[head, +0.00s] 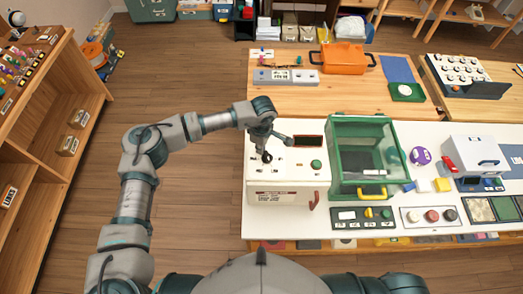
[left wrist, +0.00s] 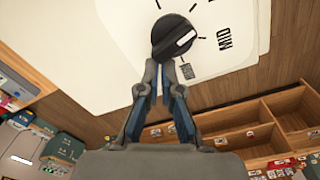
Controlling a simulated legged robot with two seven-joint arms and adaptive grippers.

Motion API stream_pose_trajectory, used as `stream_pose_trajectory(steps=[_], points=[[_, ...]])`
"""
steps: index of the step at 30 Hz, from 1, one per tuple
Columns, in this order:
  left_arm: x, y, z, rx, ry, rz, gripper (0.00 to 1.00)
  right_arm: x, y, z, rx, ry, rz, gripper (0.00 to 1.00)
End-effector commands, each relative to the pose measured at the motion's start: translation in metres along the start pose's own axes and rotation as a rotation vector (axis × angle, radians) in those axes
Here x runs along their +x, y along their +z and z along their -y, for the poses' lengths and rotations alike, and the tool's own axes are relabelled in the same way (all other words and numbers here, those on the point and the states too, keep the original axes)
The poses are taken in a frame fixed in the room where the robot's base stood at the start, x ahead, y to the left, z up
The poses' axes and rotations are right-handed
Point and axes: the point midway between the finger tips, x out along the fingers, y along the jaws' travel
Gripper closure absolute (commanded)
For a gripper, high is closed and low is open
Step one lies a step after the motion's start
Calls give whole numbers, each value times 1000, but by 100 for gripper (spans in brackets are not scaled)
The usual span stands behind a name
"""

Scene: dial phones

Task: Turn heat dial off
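The black round heat dial (head: 267,157) sits on the top of the white appliance (head: 262,184). In the left wrist view the dial (left wrist: 174,37) shows close up, and its white mark points toward the tick beside "MID". A "HIGH" label lies just below it, partly beside a fingertip. My left gripper (head: 268,139) is above the panel at the dial. In the wrist view its fingertips (left wrist: 161,68) reach the dial's lower edge, with a narrow gap between them. Whether they touch the dial is unclear. My right gripper is not in view.
A green button (head: 316,164) and a dark display (head: 308,141) lie right of the dial. A green-framed clear box (head: 366,125) stands to the right. An orange case (head: 344,59) is on the wooden table behind. Open floor lies left of the appliance.

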Motion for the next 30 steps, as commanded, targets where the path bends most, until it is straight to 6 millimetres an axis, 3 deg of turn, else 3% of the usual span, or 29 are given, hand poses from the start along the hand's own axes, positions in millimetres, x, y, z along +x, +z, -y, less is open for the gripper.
stream_pose_trajectory(steps=[1,9,13,23,24,25,30], points=[[6,26,10,40,-24,42,100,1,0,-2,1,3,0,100],[5,24,14,40,-23,41,100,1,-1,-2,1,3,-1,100],[5,20,16,40,-21,44,69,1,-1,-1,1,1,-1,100],[5,17,19,41,-25,42,53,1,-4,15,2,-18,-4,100],[4,17,19,40,-24,42,37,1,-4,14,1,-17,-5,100],[4,16,19,40,-23,42,29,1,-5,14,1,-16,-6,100],[5,11,13,34,-21,42,29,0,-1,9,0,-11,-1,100]])
